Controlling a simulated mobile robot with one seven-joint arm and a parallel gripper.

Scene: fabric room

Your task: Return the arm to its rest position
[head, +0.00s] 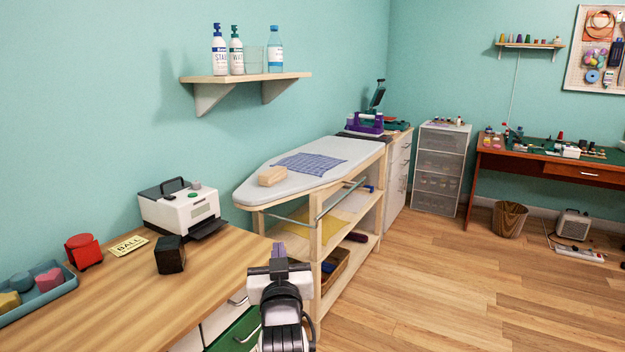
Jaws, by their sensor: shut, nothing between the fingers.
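My gripper (279,251) is in the lower middle of the head view, at the end of my arm (282,300). It is shut and empty. It stands in front of the ironing table, just off the right end of the wooden counter (215,275). The gripper and arm hide part of the ironing table's lower shelf and the front of the counter's drawers. Nothing hangs from the gripper.
On the counter are a white printer-like machine (180,208), a black block (170,255), a red round object (83,250) and a blue tray (45,291). The ironing table (330,158) carries a blue checked cloth (309,164). Wooden floor (440,285) at the right is clear.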

